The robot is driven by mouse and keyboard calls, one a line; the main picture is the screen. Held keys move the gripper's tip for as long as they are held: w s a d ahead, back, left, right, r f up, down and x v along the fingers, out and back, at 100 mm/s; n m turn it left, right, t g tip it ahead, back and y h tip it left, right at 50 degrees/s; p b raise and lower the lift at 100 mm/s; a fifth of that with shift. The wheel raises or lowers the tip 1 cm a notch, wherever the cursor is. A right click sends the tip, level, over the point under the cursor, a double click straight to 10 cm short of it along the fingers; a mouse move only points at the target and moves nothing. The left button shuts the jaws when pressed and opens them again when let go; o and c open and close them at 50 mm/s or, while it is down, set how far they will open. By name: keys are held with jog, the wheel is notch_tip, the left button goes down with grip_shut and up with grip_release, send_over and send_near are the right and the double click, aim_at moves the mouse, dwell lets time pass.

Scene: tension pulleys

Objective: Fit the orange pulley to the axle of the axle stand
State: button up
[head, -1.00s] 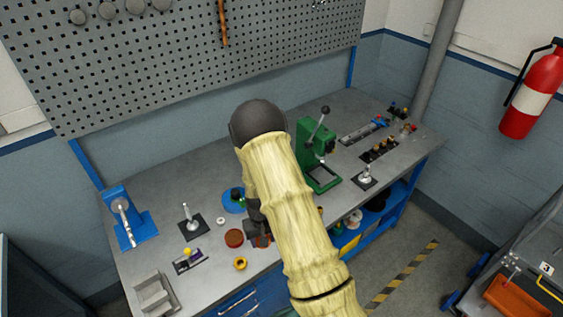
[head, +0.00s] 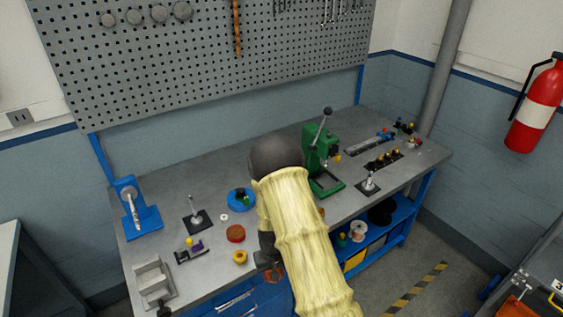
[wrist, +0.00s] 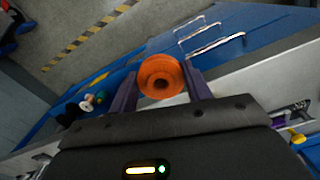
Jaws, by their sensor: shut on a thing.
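My gripper (wrist: 161,82) is shut on the orange pulley (wrist: 161,66), one finger on each side. The pulley's central hole faces the wrist camera. In the head view, the pulley (head: 274,277) shows small below my arm, by the bench's front edge; my arm partly hides the gripper (head: 270,262). A blue stand (head: 143,218) with a pale axle (head: 131,198) stands at the bench's left end, away from the gripper. Two dark plates with upright metal posts also stand on the bench, one left of my arm (head: 196,217) and one right (head: 369,184).
Left of my arm are a red-brown disc (head: 236,233), a yellow ring (head: 240,257), a blue round tray (head: 241,199), a purple part (head: 190,247) and a grey block (head: 153,284). A green press (head: 322,165) stands behind right. Bare bench (head: 160,180) lies at back left.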

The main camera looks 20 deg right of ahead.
jog(key=f+b, duration=0.4)
jog(key=f, duration=0.1)
jog(key=shift+s+f, duration=0.1)
jog(key=shift+s, duration=0.25)
jog(key=shift+a, duration=0.1)
